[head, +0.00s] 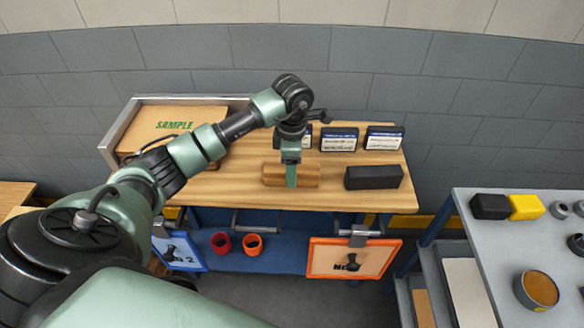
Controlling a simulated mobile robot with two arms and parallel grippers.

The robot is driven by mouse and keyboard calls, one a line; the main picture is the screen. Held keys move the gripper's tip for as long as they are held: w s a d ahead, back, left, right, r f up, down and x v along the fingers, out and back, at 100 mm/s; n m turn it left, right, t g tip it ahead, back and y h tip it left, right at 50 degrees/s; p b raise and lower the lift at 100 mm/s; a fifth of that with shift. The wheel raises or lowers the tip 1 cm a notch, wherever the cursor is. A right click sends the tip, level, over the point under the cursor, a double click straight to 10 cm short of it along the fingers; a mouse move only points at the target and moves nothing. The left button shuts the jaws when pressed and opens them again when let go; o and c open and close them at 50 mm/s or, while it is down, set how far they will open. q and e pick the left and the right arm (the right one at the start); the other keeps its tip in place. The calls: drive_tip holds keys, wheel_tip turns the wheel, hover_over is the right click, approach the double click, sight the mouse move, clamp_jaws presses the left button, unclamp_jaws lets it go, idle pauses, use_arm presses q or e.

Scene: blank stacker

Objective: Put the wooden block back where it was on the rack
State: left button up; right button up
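The wooden block (308,177), a brown bar lying lengthwise from left to right, is at the middle of the wooden bench top (225,192). My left gripper (291,178) points down over the middle of it. One green finger shows against its near face. The other finger is hidden, so I cannot tell whether the gripper is closed on the block. Whether the block touches the bench is also unclear. A black block (373,177) of similar shape lies just to its right. My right gripper is not in view. I cannot make out a distinct rack.
Dark boxes with white labels (383,138) stand along the bench's back edge. A tray with a SAMPLE board (163,124) is at the left. Red (221,243) and orange (253,244) cups sit on the blue lower shelf. A grey side table (508,232) stands at the right.

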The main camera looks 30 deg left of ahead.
use_arm(q)
drive_tip(key=shift+r, duration=0.4)
wheel_tip(320, 180, up, 12)
drive_tip(key=b, duration=0.2)
drive_tip(key=shift+f+b, duration=0.25)
drive_tip(key=shift+b, duration=0.05)
